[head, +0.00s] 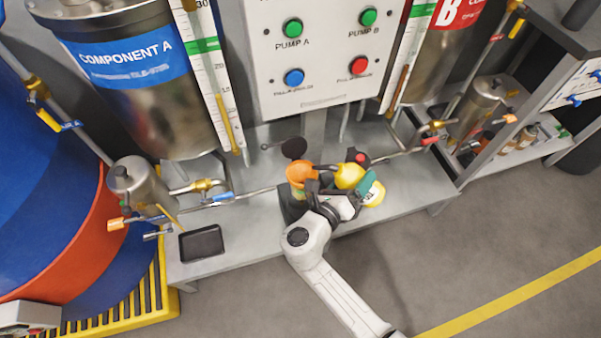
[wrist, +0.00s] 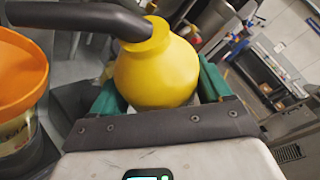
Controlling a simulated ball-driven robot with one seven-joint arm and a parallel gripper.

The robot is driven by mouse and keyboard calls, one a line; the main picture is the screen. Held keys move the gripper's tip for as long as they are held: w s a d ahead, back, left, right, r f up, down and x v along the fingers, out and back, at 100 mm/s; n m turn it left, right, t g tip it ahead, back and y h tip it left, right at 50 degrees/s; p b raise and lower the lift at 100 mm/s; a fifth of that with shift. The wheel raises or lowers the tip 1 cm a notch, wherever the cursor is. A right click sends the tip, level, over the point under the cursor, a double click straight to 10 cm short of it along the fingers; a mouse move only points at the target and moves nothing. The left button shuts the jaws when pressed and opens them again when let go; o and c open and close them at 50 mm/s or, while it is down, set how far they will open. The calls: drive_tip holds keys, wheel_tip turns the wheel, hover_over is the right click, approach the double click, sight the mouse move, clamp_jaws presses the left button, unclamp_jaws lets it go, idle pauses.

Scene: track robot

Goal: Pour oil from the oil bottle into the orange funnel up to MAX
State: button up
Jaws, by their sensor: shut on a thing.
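The yellow oil bottle (wrist: 155,75) has a round body and a curved black spout (wrist: 75,16). My gripper (wrist: 160,88) is shut on it, with a green finger pad on each side. In the head view the bottle (head: 349,176) is held above the grey bench, close to the right of the orange funnel (head: 300,171). In the wrist view the funnel (wrist: 20,78) is cut off at the left edge, with the spout reaching left above its rim.
A black tray (head: 201,243) lies on the bench at the left front. A dark round lid (head: 294,148) stands behind the funnel. Pipes with valves run along both sides. The control panel (head: 322,50) and the Component A tank (head: 160,100) stand behind.

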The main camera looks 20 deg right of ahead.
sight(361, 169)
drive_tip(key=shift+d+r+n+h, duration=0.1)
drive_tip(key=shift+r+n+h, duration=0.3)
drive_tip(key=shift+r+n, duration=0.25)
drive_tip(key=shift+r+n, duration=0.25)
drive_tip(key=shift+r+n+t+h+b, duration=0.3)
drive_tip(key=shift+r+n+b, duration=0.1)
drive_tip(key=shift+r+n, duration=0.1)
drive_tip(key=shift+r+n+p, duration=0.3)
drive_tip(key=shift+p, duration=0.3)
drive_tip(key=shift+f, duration=0.15)
